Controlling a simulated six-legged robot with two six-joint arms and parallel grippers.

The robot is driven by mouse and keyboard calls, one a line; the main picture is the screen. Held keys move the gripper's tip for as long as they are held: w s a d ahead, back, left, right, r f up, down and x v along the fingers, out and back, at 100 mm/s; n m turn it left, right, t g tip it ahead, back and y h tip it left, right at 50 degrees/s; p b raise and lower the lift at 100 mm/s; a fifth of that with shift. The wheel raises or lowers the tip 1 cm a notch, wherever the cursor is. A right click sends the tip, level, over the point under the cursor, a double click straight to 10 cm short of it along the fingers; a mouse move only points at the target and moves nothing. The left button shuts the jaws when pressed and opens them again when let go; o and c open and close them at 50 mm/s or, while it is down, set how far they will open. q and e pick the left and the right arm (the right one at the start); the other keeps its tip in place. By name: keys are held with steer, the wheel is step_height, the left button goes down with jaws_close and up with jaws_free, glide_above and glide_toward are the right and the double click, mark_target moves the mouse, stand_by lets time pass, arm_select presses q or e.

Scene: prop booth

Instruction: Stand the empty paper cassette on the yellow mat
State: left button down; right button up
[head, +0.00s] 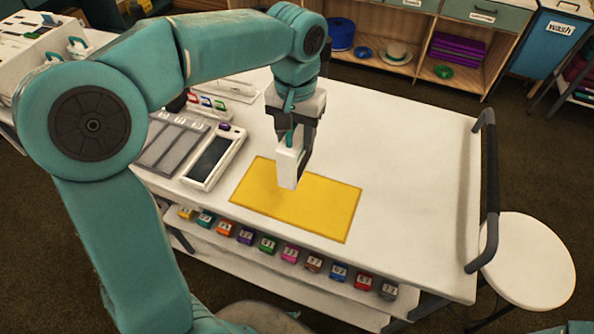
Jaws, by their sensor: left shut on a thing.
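The yellow mat (325,212) lies flat on the white table. My left gripper (294,143) points down over the mat's upper left part. It is shut on a small white upright block, which I take to be the paper cassette (288,173). The cassette's lower end is at or just above the mat; I cannot tell whether it touches. Its upper part is partly hidden by the fingers, and I cannot see whether it is empty. My right gripper is not in view.
A white device with a dark screen (211,158) and a grey slotted tray (172,145) sit left of the mat. Several coloured numbered blocks line a lower shelf (290,254). A dark rail (489,190) edges the table's right end. The table right of the mat is clear.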

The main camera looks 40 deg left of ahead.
arm_select(q)
step_height(320, 180, down, 5)
steer(key=shift+s+f, duration=0.1)
steer(key=shift+s, duration=0.05)
steer(key=shift+f, duration=0.25)
step_height(320, 180, down, 4)
steer(key=shift+r, duration=0.15)
steer(key=shift+f, duration=0.25)
steer(key=shift+f+b, duration=0.15)
steer(key=shift+b, duration=0.2)
steer(key=c, duration=0.5)
jaws_free()
